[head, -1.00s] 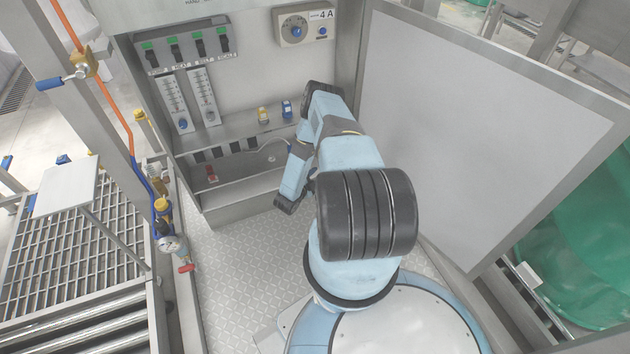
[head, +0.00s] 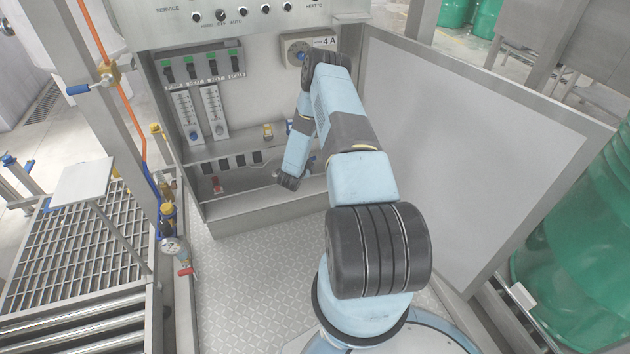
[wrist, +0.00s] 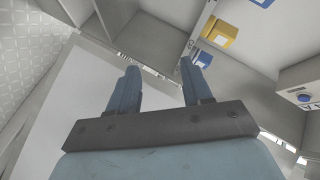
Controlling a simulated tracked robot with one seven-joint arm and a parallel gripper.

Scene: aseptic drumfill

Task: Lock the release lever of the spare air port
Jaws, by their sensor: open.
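My gripper (wrist: 158,84) shows in the wrist view with its two blue fingers apart and nothing between them. In the head view its fingers cannot be made out behind my arm. A yellow fitting (head: 267,131) and a blue fitting (head: 290,126) stand on the cabinet ledge (head: 225,145), the blue one partly hidden by my arm. A yellow block (wrist: 218,32) and a blue block (wrist: 203,58) lie beyond the fingers in the wrist view, not touched. I cannot tell which part is the spare air port, and its release lever is not recognisable.
The open cabinet door (head: 470,150) stands close on the right of my arm. The tread-plate floor (head: 240,270) before the cabinet is clear.

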